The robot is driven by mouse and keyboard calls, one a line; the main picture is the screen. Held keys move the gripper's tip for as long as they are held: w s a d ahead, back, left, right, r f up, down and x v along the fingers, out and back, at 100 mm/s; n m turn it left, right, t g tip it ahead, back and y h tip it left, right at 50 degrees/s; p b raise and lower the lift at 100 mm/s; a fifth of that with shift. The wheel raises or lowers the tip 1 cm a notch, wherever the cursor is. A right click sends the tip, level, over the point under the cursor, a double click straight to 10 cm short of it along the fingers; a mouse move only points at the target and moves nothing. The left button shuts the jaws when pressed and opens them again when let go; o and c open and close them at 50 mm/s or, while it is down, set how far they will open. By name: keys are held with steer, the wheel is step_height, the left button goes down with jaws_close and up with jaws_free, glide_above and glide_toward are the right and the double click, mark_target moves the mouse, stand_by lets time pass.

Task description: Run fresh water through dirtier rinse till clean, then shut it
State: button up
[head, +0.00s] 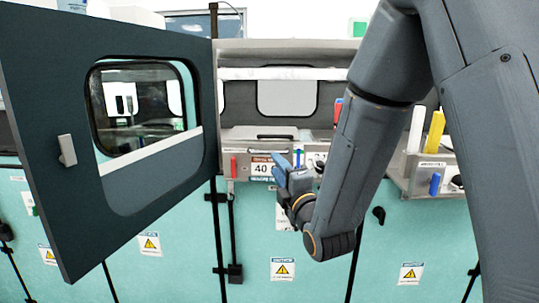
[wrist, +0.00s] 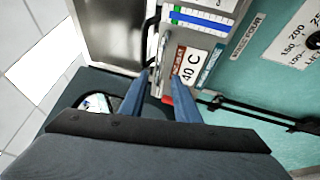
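A grey bath module with a "40 C" label (head: 261,169) sits in the bench behind an open hood door. It has a lid with a dark handle (head: 275,137) and a red lever (head: 233,165) on its front. My gripper (head: 287,160) is in front of this module, its blue fingers apart and nothing visible between them. In the wrist view my gripper (wrist: 161,80) points at the module front, where the "40 C" label (wrist: 190,65) shows close by. A red part (wrist: 168,99) shows beside the right finger. Which bath is dirtier I cannot tell; no water is visible.
The hood door (head: 110,150) with a window stands open at left. Teal cabinet fronts (head: 250,235) with warning labels and dark pipes lie below.

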mark_target(290, 155)
steer(key=p+x, duration=0.2)
steer(key=x, duration=0.5)
steer(key=shift+w, duration=0.15)
jaws_close()
